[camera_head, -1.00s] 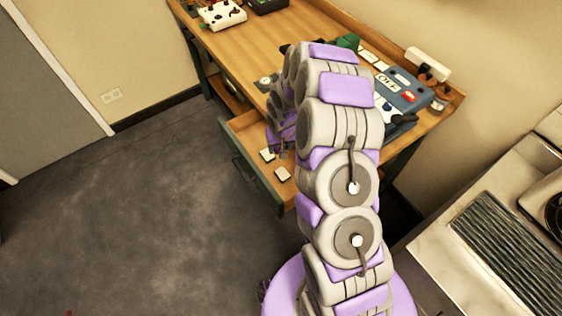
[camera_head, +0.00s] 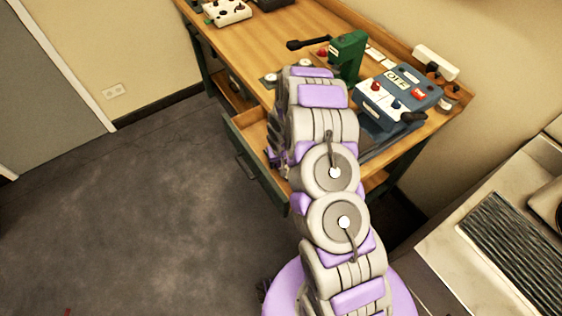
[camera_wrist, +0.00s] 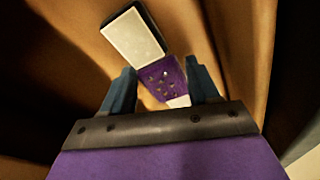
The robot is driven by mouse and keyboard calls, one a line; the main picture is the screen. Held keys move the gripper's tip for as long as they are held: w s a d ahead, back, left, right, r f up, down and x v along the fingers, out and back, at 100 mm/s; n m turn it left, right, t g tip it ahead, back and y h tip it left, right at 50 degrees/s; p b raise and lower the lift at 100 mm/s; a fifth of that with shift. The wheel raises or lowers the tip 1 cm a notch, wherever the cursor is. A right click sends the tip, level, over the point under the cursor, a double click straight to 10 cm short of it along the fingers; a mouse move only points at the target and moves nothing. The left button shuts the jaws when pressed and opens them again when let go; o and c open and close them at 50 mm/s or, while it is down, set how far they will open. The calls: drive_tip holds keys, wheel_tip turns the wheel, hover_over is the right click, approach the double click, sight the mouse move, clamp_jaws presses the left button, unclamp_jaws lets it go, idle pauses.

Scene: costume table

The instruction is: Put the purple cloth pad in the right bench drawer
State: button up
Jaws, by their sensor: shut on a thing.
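The purple cloth pad (camera_wrist: 164,80), dotted with small pale marks, sits between the two blue-grey fingers of my gripper (camera_wrist: 158,72) in the wrist view. My gripper is shut on it, inside or just over a wooden-walled space. The right bench drawer (camera_head: 249,131) stands pulled out under the bench top in the head view, its dark green front (camera_head: 257,168) facing left. My arm reaches down into it and hides much of its inside. The pad cannot be made out in the head view.
A white block (camera_wrist: 135,38) lies just beyond the pad. The floor (camera_head: 150,210) left of the drawer is clear.

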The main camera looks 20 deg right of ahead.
drive_tip(key=shift+a+f, duration=0.1)
drive_tip(key=shift+a, duration=0.2)
drive_tip(key=o, duration=1.1)
drive_tip(key=shift+d, duration=0.55)
drive_tip(key=shift+c, duration=0.2)
drive_tip(key=shift+a, duration=0.45)
